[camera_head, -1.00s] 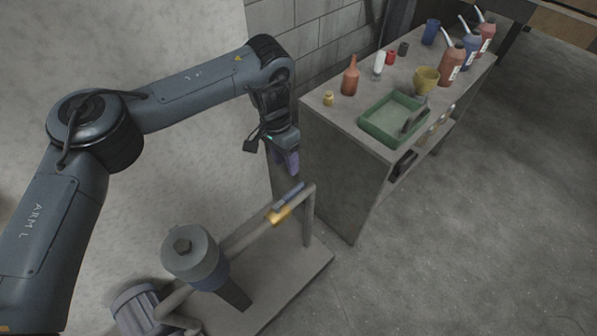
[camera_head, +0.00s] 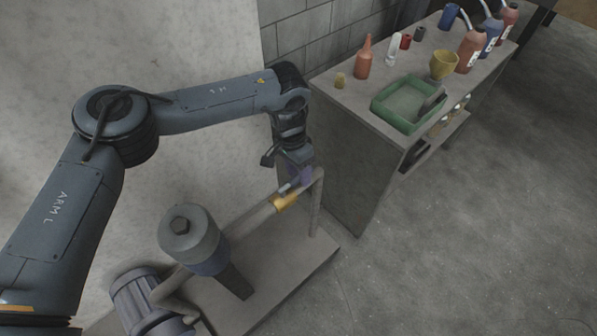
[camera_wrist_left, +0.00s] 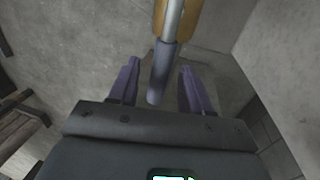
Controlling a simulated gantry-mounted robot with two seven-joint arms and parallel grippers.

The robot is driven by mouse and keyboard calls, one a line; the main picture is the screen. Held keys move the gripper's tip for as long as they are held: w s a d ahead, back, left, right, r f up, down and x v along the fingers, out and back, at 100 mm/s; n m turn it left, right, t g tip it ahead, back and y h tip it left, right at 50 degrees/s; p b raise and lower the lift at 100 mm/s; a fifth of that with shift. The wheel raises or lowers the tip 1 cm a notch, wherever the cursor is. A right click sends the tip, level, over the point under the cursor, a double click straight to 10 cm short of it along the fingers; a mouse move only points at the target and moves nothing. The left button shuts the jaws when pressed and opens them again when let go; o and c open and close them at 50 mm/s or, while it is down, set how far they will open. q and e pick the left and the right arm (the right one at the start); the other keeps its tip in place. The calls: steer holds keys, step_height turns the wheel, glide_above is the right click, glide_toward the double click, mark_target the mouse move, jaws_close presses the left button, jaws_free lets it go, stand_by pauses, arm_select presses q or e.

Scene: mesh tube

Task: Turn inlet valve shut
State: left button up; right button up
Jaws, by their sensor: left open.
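The inlet valve (camera_head: 284,203) is a brass-coloured body on a grey pipe, with a blue lever handle (camera_head: 289,188). My left gripper (camera_head: 303,177) is at the handle, near the pipe's upright end, and partly hides it. In the left wrist view, the purple fingers of my left gripper (camera_wrist_left: 160,72) stand open, one on each side of the blue handle (camera_wrist_left: 160,88). Gaps show on both sides of the handle. The brass valve body (camera_wrist_left: 186,8) lies beyond the fingertips at the top of that view. My right gripper is not in view.
The pipe joins a grey cylindrical housing (camera_head: 190,232) and a ribbed motor (camera_head: 143,300) on a base plate (camera_head: 262,262). A workbench (camera_head: 345,170) stands close to the right, with a green tray (camera_head: 380,108) and bottles. The floor at right is clear.

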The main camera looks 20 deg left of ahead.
arm_select(q)
steer(key=shift+w, duration=0.1)
steer(key=shift+c, duration=0.4)
jaws_close()
